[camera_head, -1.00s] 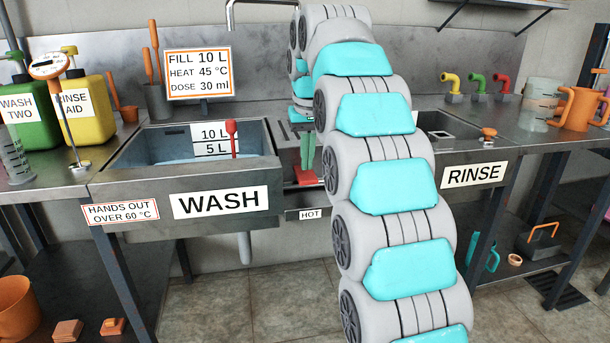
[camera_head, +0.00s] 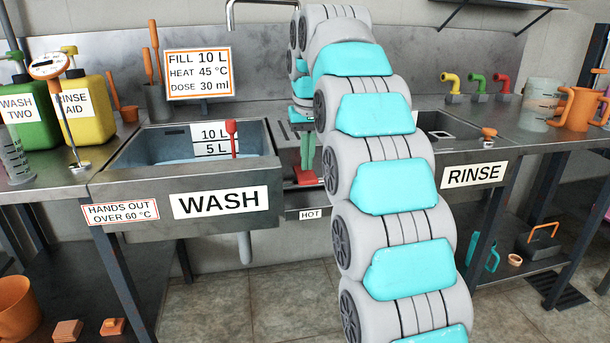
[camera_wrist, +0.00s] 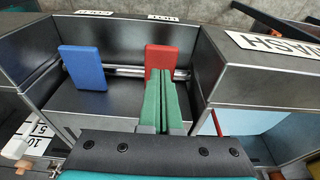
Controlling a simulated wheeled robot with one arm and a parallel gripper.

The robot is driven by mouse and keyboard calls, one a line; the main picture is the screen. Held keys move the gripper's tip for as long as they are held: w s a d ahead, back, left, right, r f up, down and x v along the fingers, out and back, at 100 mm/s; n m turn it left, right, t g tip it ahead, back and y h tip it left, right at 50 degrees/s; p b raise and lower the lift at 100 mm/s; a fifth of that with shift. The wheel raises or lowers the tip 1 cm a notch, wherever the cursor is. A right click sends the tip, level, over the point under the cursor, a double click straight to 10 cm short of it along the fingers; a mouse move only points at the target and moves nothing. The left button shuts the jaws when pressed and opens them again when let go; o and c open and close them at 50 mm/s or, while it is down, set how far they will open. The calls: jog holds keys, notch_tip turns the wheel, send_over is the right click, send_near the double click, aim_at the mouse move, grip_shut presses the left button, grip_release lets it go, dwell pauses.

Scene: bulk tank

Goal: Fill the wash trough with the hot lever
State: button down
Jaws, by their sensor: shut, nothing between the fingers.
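The wash trough (camera_head: 125,165) is at left centre in the head view, with pale blue water (camera_head: 185,160) inside, its surface below the 5 L mark. In the wrist view its water (camera_wrist: 245,121) shows at right. The red lever (camera_wrist: 160,58) sits in the bay beside the trough, above the HOT label (camera_head: 311,214); it also shows in the head view (camera_head: 306,177). A blue lever (camera_wrist: 83,68) stands left of it in the wrist view. My gripper (camera_wrist: 161,72) is shut and empty, its green fingertips at the red lever; I cannot tell whether they touch.
The rinse basin (camera_head: 450,155) lies right of my arm. Green and yellow jugs (camera_head: 88,110) and a thermometer (camera_head: 75,120) crowd the left counter. An orange jug (camera_head: 577,108) stands on the right counter.

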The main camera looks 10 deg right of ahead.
aim_at(305, 174)
jog(key=shift+f+b, duration=0.35)
jog(key=shift+f, duration=0.3)
jog(key=shift+f+b, duration=0.4)
jog(key=shift+f, duration=0.3)
dwell(2.4)
